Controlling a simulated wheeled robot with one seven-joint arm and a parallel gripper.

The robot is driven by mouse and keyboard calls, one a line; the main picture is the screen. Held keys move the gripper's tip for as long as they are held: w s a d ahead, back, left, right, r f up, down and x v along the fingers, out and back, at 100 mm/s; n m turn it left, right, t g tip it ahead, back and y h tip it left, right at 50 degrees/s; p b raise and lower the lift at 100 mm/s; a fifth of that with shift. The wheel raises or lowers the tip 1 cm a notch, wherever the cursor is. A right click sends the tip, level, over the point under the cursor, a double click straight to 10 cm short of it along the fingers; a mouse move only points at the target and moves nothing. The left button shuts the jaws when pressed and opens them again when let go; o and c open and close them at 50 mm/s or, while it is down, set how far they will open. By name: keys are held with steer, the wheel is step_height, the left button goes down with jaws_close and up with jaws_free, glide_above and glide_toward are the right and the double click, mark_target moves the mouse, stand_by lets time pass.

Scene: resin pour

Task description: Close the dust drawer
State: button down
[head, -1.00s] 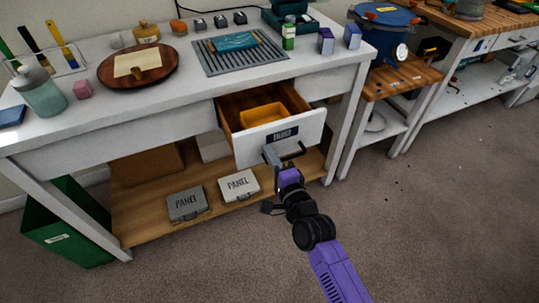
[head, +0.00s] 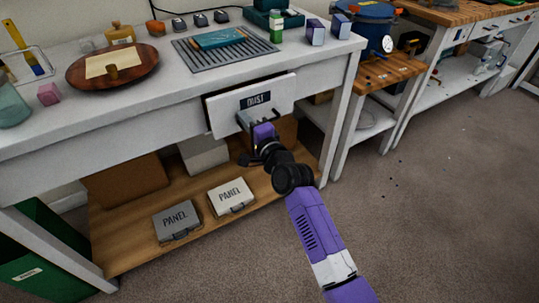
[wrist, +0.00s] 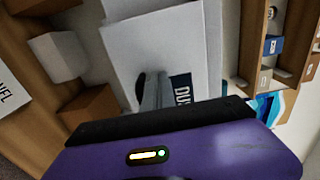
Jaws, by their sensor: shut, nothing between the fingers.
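The dust drawer (head: 279,94) is in the white workbench, its front labelled DUST. In the head view the front stands slightly proud of the bench, with a dark gap along its left edge; the inside is hidden. My gripper (head: 243,119) is shut and empty, its fingers up against the lower part of the drawer front beside the handle, just below the label. In the wrist view the white drawer front (wrist: 204,50) fills the middle, with the label partly covered. My gripper's fingers (wrist: 152,90) point at it there; exact contact cannot be told.
The bench top (head: 150,112) carries a round wooden board (head: 119,68), a grey slatted mat (head: 225,52) and small containers. A green bin (head: 40,255) stands at left.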

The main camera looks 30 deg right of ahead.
mark_target(237, 111)
steer(key=w+b, duration=0.1)
steer(key=w, duration=0.4)
steer(key=shift+f, duration=0.1)
steer(key=shift+w, duration=0.3)
steer(key=shift+w+r+b, duration=0.1)
steer(key=shift+r+b, duration=0.2)
steer(key=shift+f, duration=0.1)
